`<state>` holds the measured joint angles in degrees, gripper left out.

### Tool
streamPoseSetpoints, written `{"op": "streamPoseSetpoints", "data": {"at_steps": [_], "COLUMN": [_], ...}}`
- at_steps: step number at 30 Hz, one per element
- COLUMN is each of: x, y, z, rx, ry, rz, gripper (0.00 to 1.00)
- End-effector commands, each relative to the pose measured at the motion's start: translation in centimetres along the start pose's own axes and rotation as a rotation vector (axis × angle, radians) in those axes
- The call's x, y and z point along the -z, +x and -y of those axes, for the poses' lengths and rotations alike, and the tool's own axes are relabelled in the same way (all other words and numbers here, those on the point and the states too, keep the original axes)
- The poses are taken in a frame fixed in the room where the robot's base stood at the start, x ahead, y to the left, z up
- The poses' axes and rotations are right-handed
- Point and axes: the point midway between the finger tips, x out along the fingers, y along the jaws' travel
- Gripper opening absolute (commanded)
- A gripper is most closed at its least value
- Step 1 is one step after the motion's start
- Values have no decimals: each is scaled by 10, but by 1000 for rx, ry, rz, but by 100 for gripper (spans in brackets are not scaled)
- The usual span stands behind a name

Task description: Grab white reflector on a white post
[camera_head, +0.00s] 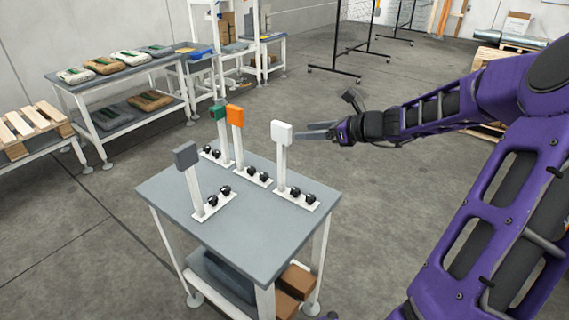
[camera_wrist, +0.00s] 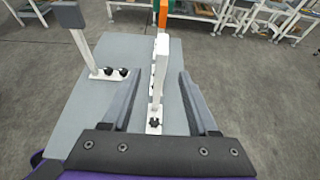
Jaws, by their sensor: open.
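The white reflector (camera_head: 281,132) is a small white block on top of an upright white post (camera_head: 281,168) at the right side of the small grey table. In the wrist view the white reflector (camera_wrist: 162,44) stands ahead, between the lines of my two fingers. My gripper (camera_head: 316,132) is just right of the reflector, at about its height. In the wrist view my gripper (camera_wrist: 155,88) shows its two dark fingers apart, with nothing clamped between them. Whether a fingertip touches the post cannot be told.
On the same table (camera_head: 235,235) stand a grey reflector (camera_head: 186,155), an orange reflector (camera_head: 235,116) and a green reflector (camera_head: 218,111), each on a white post with black knobs at its base. Benches with sacks (camera_head: 130,58) stand at the back left. Floor right of the table is open.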

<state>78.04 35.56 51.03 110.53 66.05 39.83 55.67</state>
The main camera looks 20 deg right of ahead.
Motion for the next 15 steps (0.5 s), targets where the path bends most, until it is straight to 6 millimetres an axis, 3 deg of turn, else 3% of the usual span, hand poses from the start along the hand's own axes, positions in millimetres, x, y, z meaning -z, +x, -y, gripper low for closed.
{"op": "streamPoseSetpoints", "data": {"at_steps": [3, 11, 15], "x": [1, 0, 0], "y": [24, 44, 63], "z": [0, 1, 1], "rx": [-3, 1, -2], "ry": [1, 0, -1], "rz": [2, 0, 2], "gripper": [60, 60, 60]}}
